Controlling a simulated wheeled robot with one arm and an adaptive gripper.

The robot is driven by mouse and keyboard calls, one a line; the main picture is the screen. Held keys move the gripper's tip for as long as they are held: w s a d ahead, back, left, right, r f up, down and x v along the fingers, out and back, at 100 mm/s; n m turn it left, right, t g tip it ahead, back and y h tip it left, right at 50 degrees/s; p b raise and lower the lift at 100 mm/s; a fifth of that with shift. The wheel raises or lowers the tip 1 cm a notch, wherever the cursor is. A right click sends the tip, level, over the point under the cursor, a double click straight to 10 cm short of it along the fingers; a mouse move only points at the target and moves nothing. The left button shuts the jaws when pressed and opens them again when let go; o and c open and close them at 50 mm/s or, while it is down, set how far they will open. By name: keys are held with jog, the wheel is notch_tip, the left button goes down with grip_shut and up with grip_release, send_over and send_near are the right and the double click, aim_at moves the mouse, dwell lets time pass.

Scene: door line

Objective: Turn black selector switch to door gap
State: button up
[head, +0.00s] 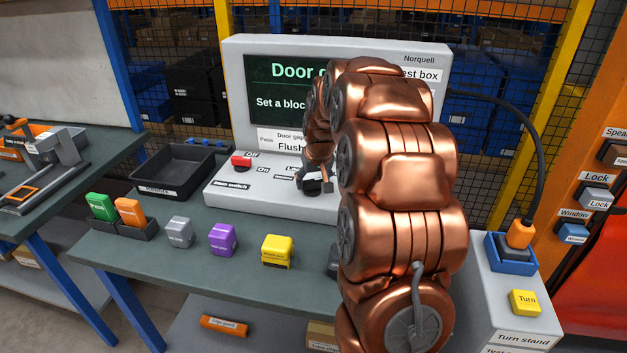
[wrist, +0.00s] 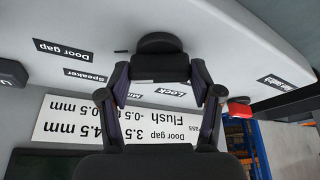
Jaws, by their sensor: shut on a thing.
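The black selector switch (wrist: 160,45) is a round dark knob on the sloping panel of the grey test box (head: 237,105). My gripper (head: 315,180) reaches down to the panel, and my arm hides much of the box. In the wrist view, my gripper (wrist: 160,72) has its fingers on either side of the knob and is shut on it. The picture there is upside down. The Door gap label (wrist: 63,50) is left of the knob, with the Lock label (wrist: 175,90) below it. I cannot tell for sure which label the knob points to.
A red main switch (head: 241,162) is at the panel's left. A black bin (head: 170,175) and grey, purple (head: 222,239) and yellow (head: 277,250) blocks stand on the bench to the left. A turn stand (head: 510,305) is at right.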

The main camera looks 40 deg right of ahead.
jog(key=o, duration=1.1)
jog(key=shift+o, duration=0.2)
jog(key=shift+r, duration=0.1)
jog(key=v, duration=1.1)
jog(key=shift+s+r, duration=0.25)
jog(key=shift+r, duration=0.05)
jog(key=shift+a, duration=0.1)
